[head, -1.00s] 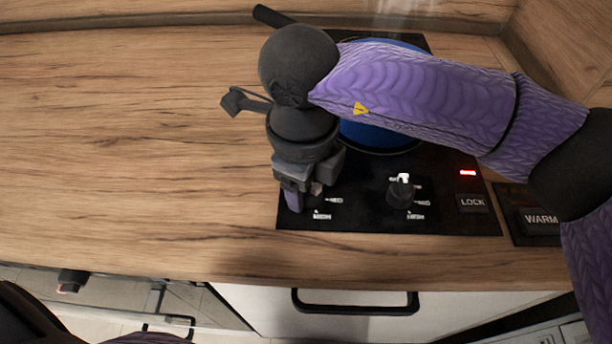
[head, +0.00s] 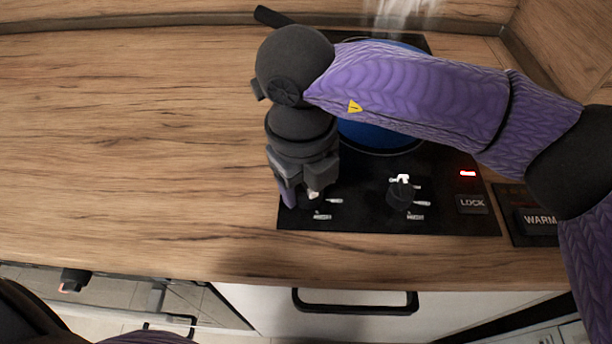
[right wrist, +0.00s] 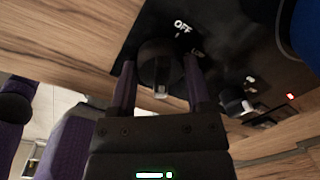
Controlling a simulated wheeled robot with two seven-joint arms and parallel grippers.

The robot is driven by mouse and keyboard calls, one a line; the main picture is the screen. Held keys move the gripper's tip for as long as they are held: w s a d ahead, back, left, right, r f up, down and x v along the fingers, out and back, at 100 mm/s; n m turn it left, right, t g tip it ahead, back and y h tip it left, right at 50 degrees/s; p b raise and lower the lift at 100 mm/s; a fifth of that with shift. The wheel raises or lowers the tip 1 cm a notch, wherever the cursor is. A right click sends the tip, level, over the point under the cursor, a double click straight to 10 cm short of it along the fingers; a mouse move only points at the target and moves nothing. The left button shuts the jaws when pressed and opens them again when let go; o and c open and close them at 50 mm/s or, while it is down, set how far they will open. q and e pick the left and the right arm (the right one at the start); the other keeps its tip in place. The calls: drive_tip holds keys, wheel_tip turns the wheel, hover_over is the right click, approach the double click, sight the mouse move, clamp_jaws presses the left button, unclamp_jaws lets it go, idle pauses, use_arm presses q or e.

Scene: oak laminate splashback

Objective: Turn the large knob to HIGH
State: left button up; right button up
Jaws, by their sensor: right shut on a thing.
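The large knob (right wrist: 158,62) is a dark round knob with a pale pointer mark, at the left of the black cooktop panel (head: 360,215). My right gripper (right wrist: 160,85) is shut on it, one finger on each side. In the wrist view the pale mark faces the gripper, and the OFF label (right wrist: 183,26) lies beyond the knob. In the head view the gripper (head: 301,198) hides most of this knob, and the labels around it are too small to read. I see no HIGH label clearly. My left gripper is not in view.
A second dark knob (head: 400,194) with a white pointer stands to the right. Beyond it are a lit red light (head: 468,173), a LOCK button (head: 472,203) and a WARM button (head: 539,220). A blue pan (head: 375,138) steams behind my arm. The left counter is clear.

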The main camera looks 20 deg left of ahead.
sight(302, 188)
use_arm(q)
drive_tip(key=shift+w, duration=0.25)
use_arm(e)
drive_tip(key=o, duration=1)
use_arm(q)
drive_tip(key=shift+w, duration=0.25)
use_arm(e)
drive_tip(key=shift+o, duration=1.4)
use_arm(q)
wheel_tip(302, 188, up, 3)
drive_tip(key=p, duration=0.3)
use_arm(e)
wheel_tip(302, 188, up, 10)
drive_tip(key=shift+s+a, duration=0.15)
drive_tip(key=shift+s, duration=0.1)
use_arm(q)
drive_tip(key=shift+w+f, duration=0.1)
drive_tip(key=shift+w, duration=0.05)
